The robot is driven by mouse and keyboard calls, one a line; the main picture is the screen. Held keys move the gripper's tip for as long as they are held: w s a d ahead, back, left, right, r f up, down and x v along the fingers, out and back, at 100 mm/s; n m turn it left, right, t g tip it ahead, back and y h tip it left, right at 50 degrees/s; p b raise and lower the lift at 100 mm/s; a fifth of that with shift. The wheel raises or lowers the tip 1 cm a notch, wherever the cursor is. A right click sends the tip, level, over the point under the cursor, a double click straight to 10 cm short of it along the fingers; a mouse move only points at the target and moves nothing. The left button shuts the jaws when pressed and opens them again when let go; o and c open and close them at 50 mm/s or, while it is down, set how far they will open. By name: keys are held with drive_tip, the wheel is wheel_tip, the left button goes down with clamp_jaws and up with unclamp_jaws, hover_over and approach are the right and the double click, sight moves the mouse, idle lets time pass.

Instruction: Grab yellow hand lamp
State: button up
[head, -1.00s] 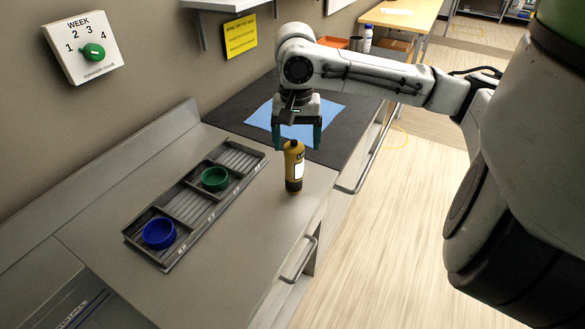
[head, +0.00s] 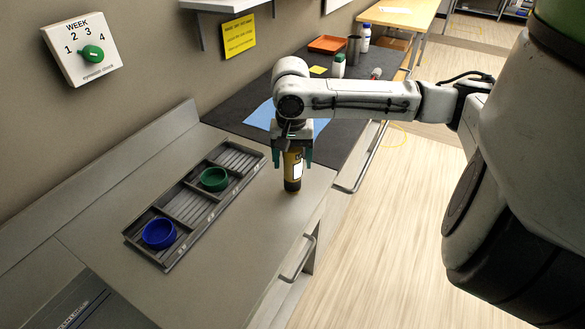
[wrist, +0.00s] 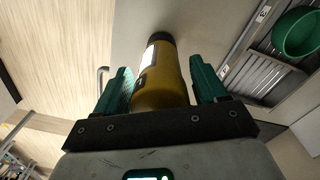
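The yellow hand lamp (head: 292,172) stands upright on the grey bench top, with a dark base and a white label. My gripper (head: 292,160) is over it from above, with one teal finger on each side of its upper part. In the wrist view the lamp (wrist: 162,80) lies between the two fingers of my gripper (wrist: 162,90). A gap shows between the lamp and the right finger, and the left finger is very close to it. The gripper is open. The lamp's top is hidden by the gripper in the head view.
A grey divided tray (head: 190,207) with a green bowl (head: 214,179) and a blue bowl (head: 159,233) lies left of the lamp. A blue sheet (head: 262,114) lies behind on the dark mat. A drawer handle (head: 298,262) projects from the bench front.

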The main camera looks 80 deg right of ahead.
drive_tip(key=c, duration=0.9)
drive_tip(key=shift+c, duration=0.2)
drive_tip(key=shift+r, duration=0.2)
